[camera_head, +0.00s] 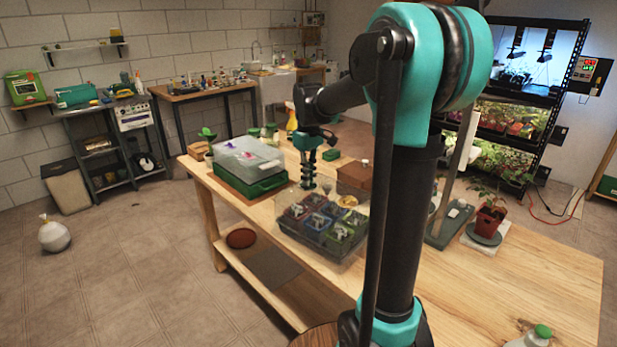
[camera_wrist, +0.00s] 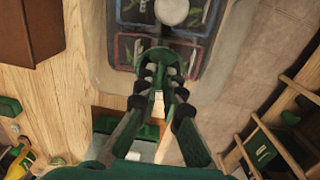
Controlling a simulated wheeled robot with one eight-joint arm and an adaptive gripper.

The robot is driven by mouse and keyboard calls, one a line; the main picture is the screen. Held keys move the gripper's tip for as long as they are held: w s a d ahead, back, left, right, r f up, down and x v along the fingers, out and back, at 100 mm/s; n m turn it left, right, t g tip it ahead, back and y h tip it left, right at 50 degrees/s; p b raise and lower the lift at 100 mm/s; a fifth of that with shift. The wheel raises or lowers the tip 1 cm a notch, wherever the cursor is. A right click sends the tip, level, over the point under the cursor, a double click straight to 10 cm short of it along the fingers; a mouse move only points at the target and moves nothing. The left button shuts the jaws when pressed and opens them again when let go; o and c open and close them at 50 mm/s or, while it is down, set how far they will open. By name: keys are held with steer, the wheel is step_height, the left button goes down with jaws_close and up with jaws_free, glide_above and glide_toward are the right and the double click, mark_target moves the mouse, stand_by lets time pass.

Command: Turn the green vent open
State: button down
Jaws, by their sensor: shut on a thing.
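My gripper (camera_head: 308,186) points down at the far left end of a clear-lidded tray (camera_head: 345,258) holding red, blue and green pots. In the wrist view the fingertips (camera_wrist: 160,75) are close together on a small green rounded part, which looks like the green vent (camera_wrist: 158,54), at the edge of the clear lid (camera_wrist: 205,80). The fingers cover much of the vent, so its turn angle cannot be told. In the head view the vent is hidden or too small to make out.
A second clear-lidded green tray (camera_head: 262,186) with purple and pink parts on top stands left of my gripper. A brown box (camera_head: 353,178) is close on the right. A potted plant (camera_head: 490,220) stands farther right. The wooden table's (camera_head: 530,275) right front is mostly clear.

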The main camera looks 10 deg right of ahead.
steer(key=shift+n, duration=0.5)
steer(key=c, duration=1.7)
jaws_free()
steer(key=shift+r, duration=0.1)
step_height(320, 180, up, 12)
steer(key=shift+f, duration=0.1)
steer(key=shift+s, duration=0.1)
